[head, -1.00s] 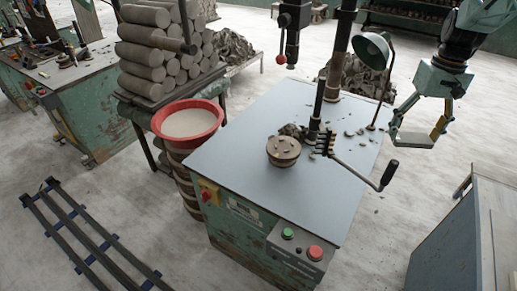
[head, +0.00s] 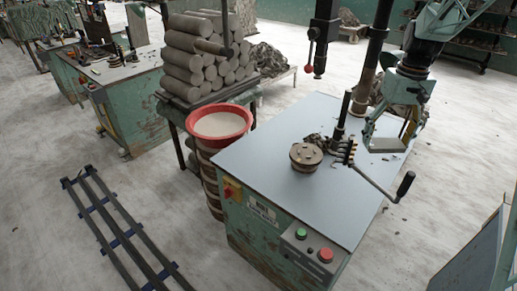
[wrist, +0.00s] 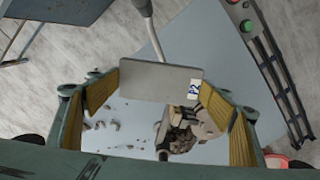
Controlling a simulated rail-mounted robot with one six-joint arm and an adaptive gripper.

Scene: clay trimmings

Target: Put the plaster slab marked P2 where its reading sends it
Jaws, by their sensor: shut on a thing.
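My gripper (head: 388,138) is at the back right of the grey-topped machine bench (head: 270,150), in front of the column in the head view. In the wrist view its yellow-padded fingers (wrist: 158,92) are shut on the plaster slab (wrist: 150,80), a thin, flat grey plate held above the bench. A white tag (wrist: 194,87) with a dark mark ending in 2 is at the slab's right end; the rest of the marking is hard to read. The slab also shows in the head view (head: 386,145) as a pale strip between the fingers.
On the bench stand a round brown fixture (head: 306,156), a black crank lever (head: 404,187) and clay crumbs. A red basin (head: 219,123) of pale material stands left of it, beside stacked clay cylinders (head: 205,60). A dark rail frame (head: 125,230) lies on the floor.

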